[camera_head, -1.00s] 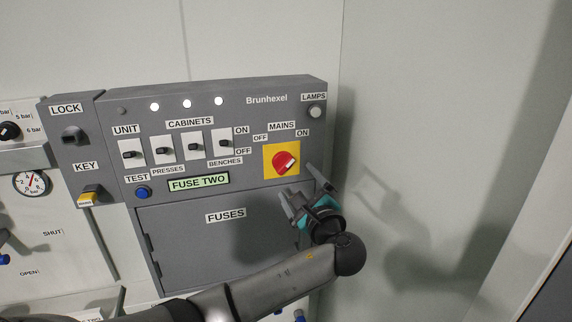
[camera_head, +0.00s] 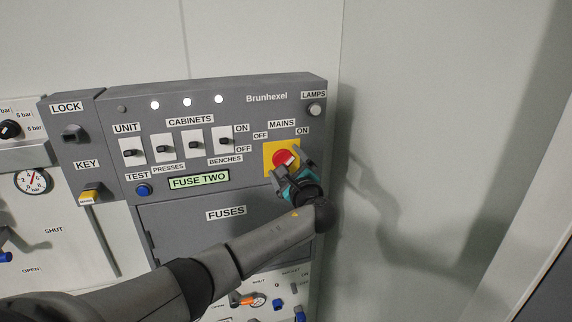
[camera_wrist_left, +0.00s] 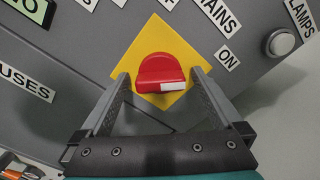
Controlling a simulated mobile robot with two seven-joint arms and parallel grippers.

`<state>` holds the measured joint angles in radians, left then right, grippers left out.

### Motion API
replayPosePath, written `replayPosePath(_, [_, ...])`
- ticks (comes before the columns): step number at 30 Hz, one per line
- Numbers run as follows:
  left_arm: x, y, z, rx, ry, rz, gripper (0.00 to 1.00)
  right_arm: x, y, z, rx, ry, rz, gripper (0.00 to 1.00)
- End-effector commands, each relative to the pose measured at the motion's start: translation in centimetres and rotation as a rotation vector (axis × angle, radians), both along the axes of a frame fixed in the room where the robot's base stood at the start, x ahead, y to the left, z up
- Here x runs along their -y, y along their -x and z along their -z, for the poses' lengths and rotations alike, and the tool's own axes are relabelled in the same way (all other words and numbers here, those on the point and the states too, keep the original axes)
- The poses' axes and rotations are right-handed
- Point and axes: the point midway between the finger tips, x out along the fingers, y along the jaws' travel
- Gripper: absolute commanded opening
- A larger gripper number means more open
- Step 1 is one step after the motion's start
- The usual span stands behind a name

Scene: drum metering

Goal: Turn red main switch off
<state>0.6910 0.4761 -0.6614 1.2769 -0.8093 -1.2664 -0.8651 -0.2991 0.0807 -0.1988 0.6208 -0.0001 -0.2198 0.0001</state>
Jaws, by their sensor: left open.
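The red main switch (camera_head: 284,158) sits on a yellow plate (camera_head: 270,149) under the MAINS label, at the right of the grey panel. Its knob with a white mark points toward the ON label in the head view. In the left wrist view the red switch (camera_wrist_left: 160,72) lies just ahead of and between the finger tips, its yellow plate (camera_wrist_left: 160,35) behind it. My left gripper (camera_head: 289,166) is open, with one finger on each side of the knob; it also shows in the left wrist view (camera_wrist_left: 161,83). Contact with the knob cannot be told. My right gripper is out of view.
The grey panel (camera_head: 120,190) carries several cabinet switches (camera_head: 195,145), a LAMPS button (camera_head: 314,110), a blue TEST button (camera_head: 144,190) and a FUSES door (camera_head: 190,235). A bare wall (camera_head: 430,120) stands close on the right. Valves and a gauge (camera_head: 32,181) are at the left.

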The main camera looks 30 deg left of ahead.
Motion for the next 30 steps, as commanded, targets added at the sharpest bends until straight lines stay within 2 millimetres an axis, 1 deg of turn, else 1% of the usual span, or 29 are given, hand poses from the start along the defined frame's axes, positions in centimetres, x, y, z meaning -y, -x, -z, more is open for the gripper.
replayPosePath(1, [0.00,0.01,-0.01,0.000,0.000,0.000,1.00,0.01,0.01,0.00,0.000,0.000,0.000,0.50])
replayPosePath(2, [0.00,0.01,-0.01,0.000,0.000,0.000,0.98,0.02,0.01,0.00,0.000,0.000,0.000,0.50])
replayPosePath(24, [0.03,0.04,0.06,-0.001,0.000,-0.001,0.14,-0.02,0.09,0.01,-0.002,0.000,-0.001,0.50])
replayPosePath(30, [0.04,0.04,0.12,0.007,0.007,-0.001,0.14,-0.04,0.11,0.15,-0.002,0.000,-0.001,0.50])
